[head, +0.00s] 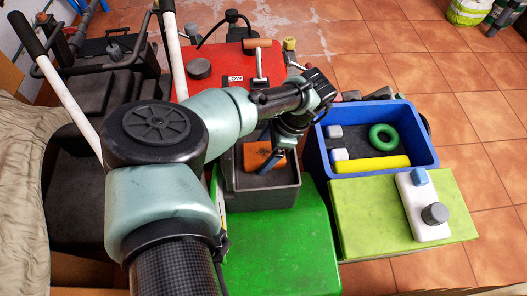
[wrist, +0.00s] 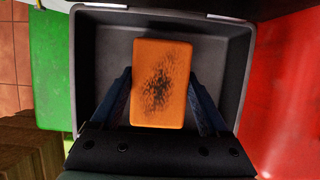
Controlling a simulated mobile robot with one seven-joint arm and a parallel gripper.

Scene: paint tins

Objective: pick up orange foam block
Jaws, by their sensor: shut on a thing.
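The orange foam block (head: 258,158) has a dark speckled patch on its face. It is over the dark grey bin (head: 262,193), inside its rim as seen from above. My gripper (head: 271,153) reaches down over the bin. In the wrist view the block (wrist: 163,60) lies between the two blue fingers (wrist: 160,98), one along each side, and the gripper is shut on it. The grey bin's walls (wrist: 91,60) surround the block in that view. I cannot tell whether the block touches the bin floor.
A blue crate (head: 381,173) to the right holds a green ring (head: 383,137), a yellow bar (head: 371,164) and pale blocks. A lime green box (head: 375,215) carries a white piece (head: 421,205). A red surface (head: 235,88) with a hammer lies behind, a green box (head: 275,250) in front.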

